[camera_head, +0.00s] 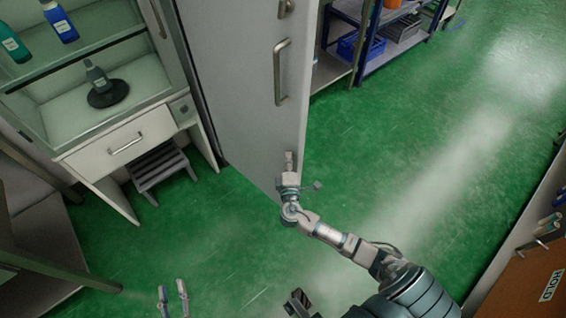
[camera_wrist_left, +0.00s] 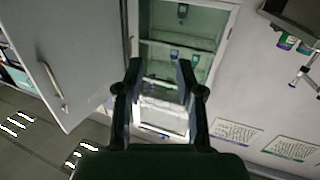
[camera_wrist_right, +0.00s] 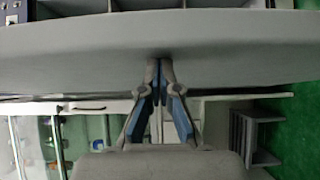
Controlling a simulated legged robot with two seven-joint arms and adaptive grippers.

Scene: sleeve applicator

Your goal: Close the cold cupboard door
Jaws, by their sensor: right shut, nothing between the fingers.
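The grey cold cupboard door (camera_head: 240,85) stands open, with a vertical bar handle (camera_head: 281,72) on its face. The door (camera_wrist_left: 62,60) also shows at the left of the left wrist view, beside the lit cupboard interior (camera_wrist_left: 205,40) with shelves and bottles. My right gripper (camera_head: 289,155) is shut and empty at the door's lower free edge. In the right wrist view its fingertips (camera_wrist_right: 159,64) meet the door surface (camera_wrist_right: 220,40); whether they press on it I cannot tell. My left gripper (camera_head: 173,287) is open and empty, low in the head view, apart from the door.
Glass-like shelves with a blue bottle (camera_head: 60,20) and a teal bottle (camera_head: 12,44) stand at the left, above a white drawer front (camera_head: 120,146). A dark step stool (camera_head: 160,165) stands below. A blue-framed rack (camera_head: 362,60) is behind the door. Green floor lies clear to the right.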

